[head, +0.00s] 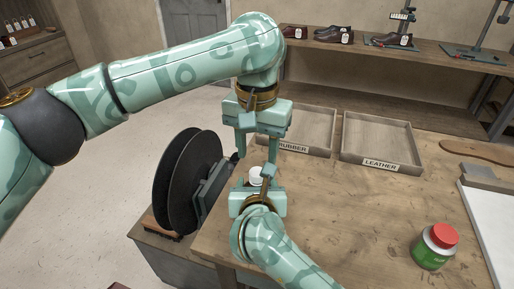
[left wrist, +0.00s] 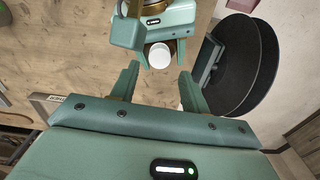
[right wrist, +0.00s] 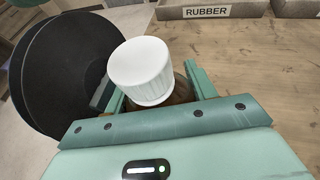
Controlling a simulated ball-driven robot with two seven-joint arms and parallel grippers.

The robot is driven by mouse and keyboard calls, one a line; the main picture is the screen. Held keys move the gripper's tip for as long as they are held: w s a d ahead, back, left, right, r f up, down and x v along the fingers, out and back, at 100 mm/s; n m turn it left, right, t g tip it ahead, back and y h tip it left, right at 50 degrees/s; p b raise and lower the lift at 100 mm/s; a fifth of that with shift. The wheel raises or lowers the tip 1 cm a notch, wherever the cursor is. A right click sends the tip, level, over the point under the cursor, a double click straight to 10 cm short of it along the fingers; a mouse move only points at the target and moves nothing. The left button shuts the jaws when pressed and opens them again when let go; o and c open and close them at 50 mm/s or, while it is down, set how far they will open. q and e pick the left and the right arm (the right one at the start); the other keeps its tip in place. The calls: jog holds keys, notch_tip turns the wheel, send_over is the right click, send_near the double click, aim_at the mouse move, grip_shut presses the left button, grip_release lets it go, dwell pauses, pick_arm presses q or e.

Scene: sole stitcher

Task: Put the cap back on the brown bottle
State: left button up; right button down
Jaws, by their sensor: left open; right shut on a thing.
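The brown bottle (right wrist: 184,92) shows only in part in the right wrist view, under the white cap (right wrist: 141,70). The cap sits on the bottle's top, looking slightly tilted in that view; I cannot tell whether it is fully seated. My right gripper (right wrist: 152,88) is shut on the bottle, with a finger on each side. In the head view the white cap (head: 256,175) shows between the two grippers. My left gripper (head: 257,156) is open and points down above the cap, apart from it. In the left wrist view the cap (left wrist: 159,55) lies just beyond its empty fingertips.
A wheel with black discs (head: 188,180) stands close at the left of the bench (head: 340,220). Trays labelled RUBBER (head: 308,133) and LEATHER (head: 382,142) lie behind. A green jar with a red lid (head: 434,250) stands at the right. The middle of the bench is clear.

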aim_at(257, 171)
pick_arm(q)
jog(key=r, duration=0.2)
jog(key=w+a+r+n+t, duration=0.1)
jog(key=shift+r+y, duration=0.3)
jog(key=shift+y, duration=0.1)
jog(key=n, duration=0.5)
jog(key=shift+s+r, duration=0.15)
jog(key=shift+s, duration=0.15)
jog(key=shift+s+d+f+n+g, duration=0.1)
jog(key=shift+d+f+n+g, duration=0.1)
jog(key=shift+n, duration=0.35)
jog(key=shift+s+d+f+n+g, duration=0.1)
jog(key=shift+n+g, duration=0.1)
jog(key=shift+n, duration=0.35)
jog(key=shift+d+n+h, duration=0.2)
jog(key=shift+n+h, duration=0.2)
jog(key=shift+n, duration=0.4)
jog(key=shift+f, duration=0.1)
jog(key=shift+f, duration=3.95)
